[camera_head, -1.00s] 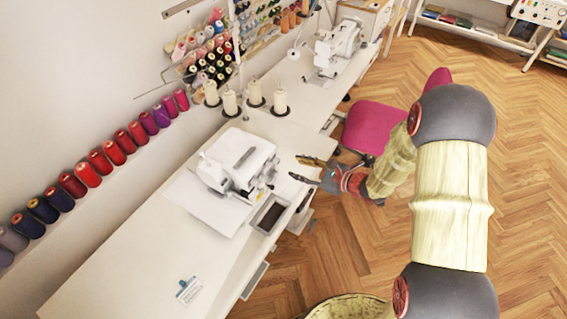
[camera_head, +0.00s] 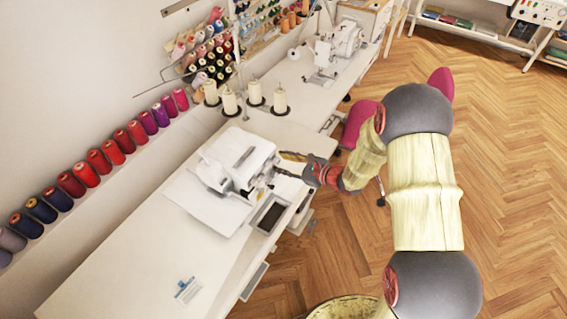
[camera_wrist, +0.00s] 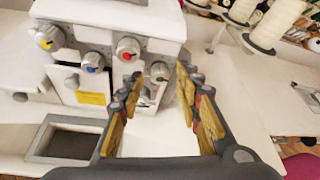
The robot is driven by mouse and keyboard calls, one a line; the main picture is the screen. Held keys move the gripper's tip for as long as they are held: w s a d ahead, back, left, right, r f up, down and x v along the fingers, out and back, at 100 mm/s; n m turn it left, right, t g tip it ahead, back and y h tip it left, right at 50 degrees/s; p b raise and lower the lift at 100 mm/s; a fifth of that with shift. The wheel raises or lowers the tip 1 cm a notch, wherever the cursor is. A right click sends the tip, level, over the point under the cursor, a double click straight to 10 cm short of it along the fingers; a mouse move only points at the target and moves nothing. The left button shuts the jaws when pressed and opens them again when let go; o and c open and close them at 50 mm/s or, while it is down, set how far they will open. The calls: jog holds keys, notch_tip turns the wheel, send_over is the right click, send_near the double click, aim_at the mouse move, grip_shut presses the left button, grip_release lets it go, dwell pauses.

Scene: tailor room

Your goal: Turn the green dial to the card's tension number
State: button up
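The white overlock machine (camera_head: 240,162) stands on the long table. In the wrist view its front carries a green dial (camera_wrist: 158,72), a red dial (camera_wrist: 127,48), a blue dial (camera_wrist: 93,62) and a yellow dial (camera_wrist: 48,38). My gripper (camera_wrist: 158,78) is open, its fingers pointing at the machine front, with the green dial in view between the fingertips; contact cannot be told. In the head view my gripper (camera_head: 282,165) is at the machine's right side. A small card (camera_head: 187,290) stands near the front of the table; its writing is too small to read.
A dark-centred tray (camera_head: 271,214) lies beside the machine; it also shows in the wrist view (camera_wrist: 68,143). White thread cones (camera_head: 254,93) stand behind the machine. A pink chair (camera_head: 359,122) is beyond my arm. The white table (camera_head: 130,245) is clear between machine and card.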

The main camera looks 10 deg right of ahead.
grip_shut()
jog(key=shift+f+b, duration=0.15)
jog(key=shift+b, duration=0.55)
jog(key=n+t+b, duration=0.1)
jog(key=n+b, duration=0.1)
jog(key=b, duration=0.3)
jog(key=n+t+h+b, duration=0.1)
jog(key=n+b, duration=0.1)
jog(key=b, duration=0.4)
jog(key=shift+s+a+f+t, duration=0.15)
jog(key=shift+s+t, duration=0.05)
jog(key=shift+t, duration=0.1)
jog(key=shift+b, duration=0.5)
jog(key=shift+o, duration=0.8)
grip_release()
